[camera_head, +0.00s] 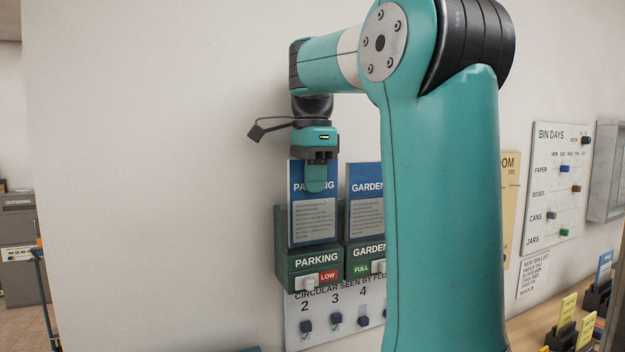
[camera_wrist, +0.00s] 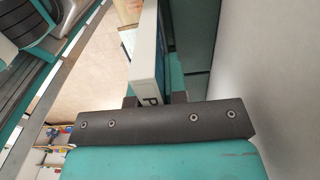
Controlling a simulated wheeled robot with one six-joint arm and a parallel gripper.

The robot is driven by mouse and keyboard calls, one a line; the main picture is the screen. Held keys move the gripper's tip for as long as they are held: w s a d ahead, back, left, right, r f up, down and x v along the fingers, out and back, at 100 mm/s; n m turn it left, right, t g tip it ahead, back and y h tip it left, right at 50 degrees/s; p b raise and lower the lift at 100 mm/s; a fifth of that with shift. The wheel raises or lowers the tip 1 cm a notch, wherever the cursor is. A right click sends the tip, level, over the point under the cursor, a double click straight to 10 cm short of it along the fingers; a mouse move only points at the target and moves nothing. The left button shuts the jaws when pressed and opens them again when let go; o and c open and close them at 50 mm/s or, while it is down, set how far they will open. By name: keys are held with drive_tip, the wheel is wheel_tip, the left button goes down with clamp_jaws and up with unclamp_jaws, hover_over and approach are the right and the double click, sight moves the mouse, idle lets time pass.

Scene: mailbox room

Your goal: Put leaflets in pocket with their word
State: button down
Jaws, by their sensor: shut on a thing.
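My gripper (camera_head: 318,178) is shut on the top of a blue leaflet (camera_head: 313,222) headed PARKING, its word partly covered by a finger. The leaflet hangs upright at the mouth of the green pocket labelled PARKING (camera_head: 317,260). Its lower edge meets the top of the pocket front; I cannot tell how deep it sits. In the wrist view the leaflet (camera_wrist: 145,55) shows as a thick pale edge with a blue face. A blue leaflet (camera_head: 365,215) headed GARDEN, partly hidden by my arm, stands in the green GARDEN pocket (camera_head: 366,250) to the right.
The PARKING pocket has a red LOW tag (camera_head: 328,276); the GARDEN pocket has a green FULL tag (camera_head: 362,267). A numbered panel (camera_head: 320,318) with small dark knobs is below. Yellow and blue cards (camera_head: 567,311) stand in dark holders on the counter at right. The wall left is bare.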

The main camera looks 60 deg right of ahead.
idle(0.3)
drive_tip(key=c, duration=1.1)
unclamp_jaws()
drive_tip(key=shift+r+p, duration=7.15)
drive_tip(key=shift+r, duration=1.55)
